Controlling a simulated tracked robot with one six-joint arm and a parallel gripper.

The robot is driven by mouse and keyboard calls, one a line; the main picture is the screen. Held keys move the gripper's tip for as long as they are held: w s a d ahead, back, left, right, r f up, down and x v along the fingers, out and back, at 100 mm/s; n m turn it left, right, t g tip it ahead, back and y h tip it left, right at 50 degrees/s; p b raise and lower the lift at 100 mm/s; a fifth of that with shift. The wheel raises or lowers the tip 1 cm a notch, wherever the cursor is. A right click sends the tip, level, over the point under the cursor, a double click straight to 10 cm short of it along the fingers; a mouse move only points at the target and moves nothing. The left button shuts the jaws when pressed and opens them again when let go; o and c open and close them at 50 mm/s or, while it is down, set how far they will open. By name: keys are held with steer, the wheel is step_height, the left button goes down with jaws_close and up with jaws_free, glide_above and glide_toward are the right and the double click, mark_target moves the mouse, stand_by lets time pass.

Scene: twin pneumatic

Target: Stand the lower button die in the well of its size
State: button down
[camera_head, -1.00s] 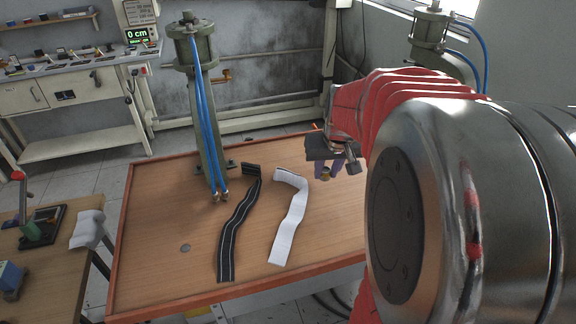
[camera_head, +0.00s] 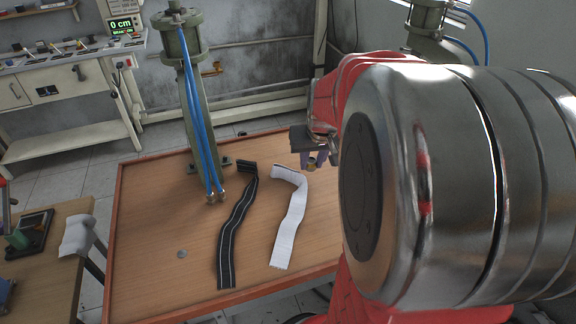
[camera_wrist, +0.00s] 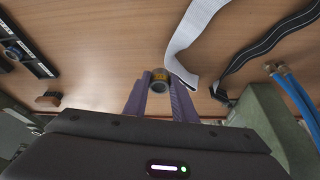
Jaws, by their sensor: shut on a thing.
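My gripper (camera_wrist: 161,92) is shut on a short round die with a yellowish band and a dark hollow in its end (camera_wrist: 159,82), held between its purple fingers. In the head view my gripper (camera_head: 313,160) is above the wooden table, just right of the upper end of the white strip, and the die shows as a small brass-coloured spot (camera_head: 311,164). A dark framed fixture with a round ring (camera_wrist: 14,52) is at the left of the wrist view; I cannot tell whether it holds the wells. My arm hides the right part of the table in the head view.
A white strip (camera_head: 288,222) and a black strip (camera_head: 236,228) lie on the table (camera_head: 150,220). A green pneumatic column (camera_head: 192,110) with blue hoses stands at its back. A small grey disc (camera_head: 182,254) lies at front left. A small brown block (camera_wrist: 48,100) is in the wrist view.

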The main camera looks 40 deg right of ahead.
steer(key=shift+f, duration=2.2)
steer(key=shift+f, duration=0.1)
steer(key=shift+f, duration=1.75)
steer(key=c, duration=1.5)
jaws_free()
steer(key=shift+f, duration=0.1)
steer(key=shift+o, duration=0.2)
steer(key=v, duration=1.2)
